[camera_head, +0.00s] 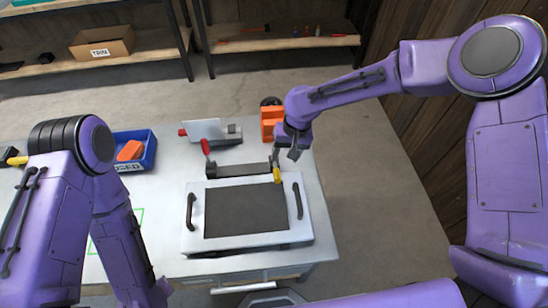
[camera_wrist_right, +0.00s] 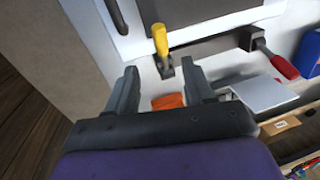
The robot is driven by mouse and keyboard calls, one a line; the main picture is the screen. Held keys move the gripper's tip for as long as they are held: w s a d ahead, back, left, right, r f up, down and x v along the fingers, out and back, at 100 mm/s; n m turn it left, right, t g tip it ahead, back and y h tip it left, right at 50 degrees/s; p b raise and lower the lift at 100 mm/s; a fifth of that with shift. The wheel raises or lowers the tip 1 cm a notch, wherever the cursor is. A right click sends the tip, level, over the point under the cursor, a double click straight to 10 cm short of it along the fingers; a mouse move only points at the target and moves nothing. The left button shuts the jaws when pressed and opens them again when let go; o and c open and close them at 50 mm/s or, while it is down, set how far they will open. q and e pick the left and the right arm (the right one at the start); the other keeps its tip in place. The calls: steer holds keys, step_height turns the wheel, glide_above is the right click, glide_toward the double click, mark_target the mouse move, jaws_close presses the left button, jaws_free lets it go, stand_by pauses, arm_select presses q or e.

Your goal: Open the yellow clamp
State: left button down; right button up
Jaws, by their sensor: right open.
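The yellow clamp (camera_head: 277,175) sits at the far right corner of a white panel with a dark middle (camera_head: 245,211). In the right wrist view the yellow handle (camera_wrist_right: 160,41) points over the panel's edge, and its dark base is near my fingers. My right gripper (camera_head: 288,147) is just beyond the clamp. In the wrist view its two fingers (camera_wrist_right: 162,76) are apart and empty, on either side of the clamp's line and short of it. I see no contact. My left arm is at the left; its gripper is outside the frame.
A red-handled clamp (camera_head: 206,149) stands at the panel's far left corner, with a dark bar (camera_head: 240,169) between the clamps. Behind are an orange object (camera_head: 271,124) and a grey-white device (camera_head: 205,131). A blue bin (camera_head: 148,150) is left. The panel has two black handles.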

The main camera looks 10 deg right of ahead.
mark_target(278, 173)
steer(key=f+p, duration=0.1)
steer(key=f, duration=0.2)
steer(key=a+f+p, duration=0.1)
steer(key=f, duration=0.2)
steer(key=a+f+p, duration=0.1)
steer(key=f, duration=0.2)
steer(key=shift+w+f, duration=0.1)
steer(key=shift+f, duration=0.35)
jaws_close()
